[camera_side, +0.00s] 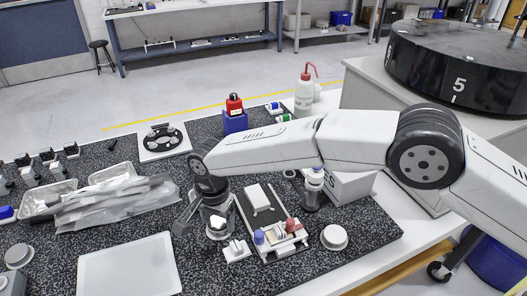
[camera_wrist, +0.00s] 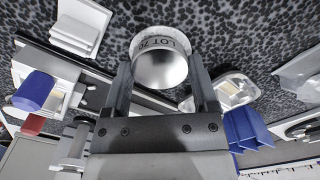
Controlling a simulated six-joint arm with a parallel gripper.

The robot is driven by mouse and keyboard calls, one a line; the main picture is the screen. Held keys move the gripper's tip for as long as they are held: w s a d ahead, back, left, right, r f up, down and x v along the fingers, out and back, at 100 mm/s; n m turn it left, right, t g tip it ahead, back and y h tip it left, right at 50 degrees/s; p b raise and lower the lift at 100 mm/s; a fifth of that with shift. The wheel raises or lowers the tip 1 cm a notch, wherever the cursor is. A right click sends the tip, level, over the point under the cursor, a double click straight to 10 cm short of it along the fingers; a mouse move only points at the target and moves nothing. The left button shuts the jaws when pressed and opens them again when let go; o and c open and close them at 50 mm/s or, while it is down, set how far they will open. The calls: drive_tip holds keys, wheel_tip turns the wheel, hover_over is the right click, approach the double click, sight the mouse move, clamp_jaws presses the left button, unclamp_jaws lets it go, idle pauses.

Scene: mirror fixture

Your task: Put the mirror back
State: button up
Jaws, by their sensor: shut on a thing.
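My gripper (camera_wrist: 162,85) is shut on the round mirror (camera_wrist: 160,70), a short cylinder with a shiny face and a pale rim printed with "LOT" lettering. One finger is on each side of it. In the side view my gripper (camera_side: 200,226) points down over the speckled mat, with the mirror (camera_side: 217,228) at its fingers. The arm hides part of this area. A small white stepped block (camera_side: 237,251) stands just right of the mirror; it also shows at the upper left of the wrist view (camera_wrist: 80,27). I cannot tell whether it is the mirror's fixture.
A board (camera_side: 281,254) with blue and red parts lies right of the mirror. A round silver-white disc (camera_side: 334,237) is farther right. Bagged trays (camera_side: 115,203) lie left, and a white plate (camera_side: 128,268) lies in front.

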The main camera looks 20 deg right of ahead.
sight(218, 223)
drive_tip(key=shift+f, duration=0.25)
drive_tip(key=o, duration=1.3)
wheel_tip(218, 223, up, 12)
drive_tip(key=shift+r, duration=0.1)
idle(0.4)
